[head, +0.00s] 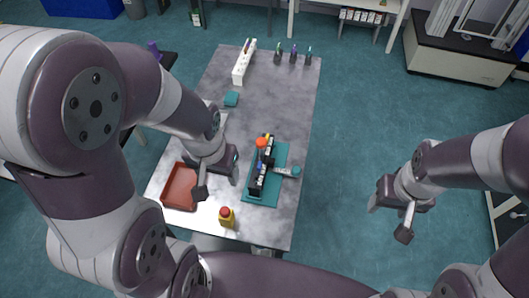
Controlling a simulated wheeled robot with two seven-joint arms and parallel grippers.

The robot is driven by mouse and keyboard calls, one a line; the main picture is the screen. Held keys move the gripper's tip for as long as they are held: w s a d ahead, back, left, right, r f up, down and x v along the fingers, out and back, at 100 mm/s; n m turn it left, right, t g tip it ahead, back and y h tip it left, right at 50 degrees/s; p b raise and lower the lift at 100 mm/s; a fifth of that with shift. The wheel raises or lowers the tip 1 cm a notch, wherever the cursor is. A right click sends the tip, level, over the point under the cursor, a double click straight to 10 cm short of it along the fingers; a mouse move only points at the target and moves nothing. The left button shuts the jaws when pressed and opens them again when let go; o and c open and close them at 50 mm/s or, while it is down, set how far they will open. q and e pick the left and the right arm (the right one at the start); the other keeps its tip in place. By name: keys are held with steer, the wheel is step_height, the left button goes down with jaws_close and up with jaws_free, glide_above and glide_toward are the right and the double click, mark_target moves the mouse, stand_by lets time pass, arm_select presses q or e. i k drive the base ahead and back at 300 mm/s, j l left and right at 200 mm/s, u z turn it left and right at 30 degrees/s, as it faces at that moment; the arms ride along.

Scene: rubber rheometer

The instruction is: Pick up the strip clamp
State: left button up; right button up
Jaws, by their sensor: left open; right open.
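I cannot tell for sure which item is the strip clamp. A teal mat (258,196) on the table carries a long black fixture (259,180) with small coloured parts. An orange-red knob (261,143) shows at its far end. A grey piece with a teal round end (295,171) sticks out to its right. My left gripper (222,178) is open and empty, over the table just left of the mat. My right gripper (402,206) is open and empty, right of the table over the floor.
A red tray (179,188) lies left of my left gripper. A yellow bottle with a red top (227,217) stands near the front edge. A white rack (244,63), several small bottles and a teal block (231,99) are farther back. The table's middle is clear.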

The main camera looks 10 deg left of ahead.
mark_target(255, 187)
steer(key=l+u, duration=0.25)
steer(key=l, duration=0.4)
steer(key=k+l+u, duration=0.2)
steer(key=l, duration=0.4)
steer(key=i+l+u, duration=0.5)
steer(key=l+u, duration=0.25)
steer(key=l, duration=0.15)
steer(key=i+l+u, duration=0.25)
steer(key=l, duration=0.15)
steer(key=l+u, duration=0.25)
steer(key=i+l+u, duration=0.25)
steer(key=i+l, duration=0.15)
steer(key=i, duration=0.15)
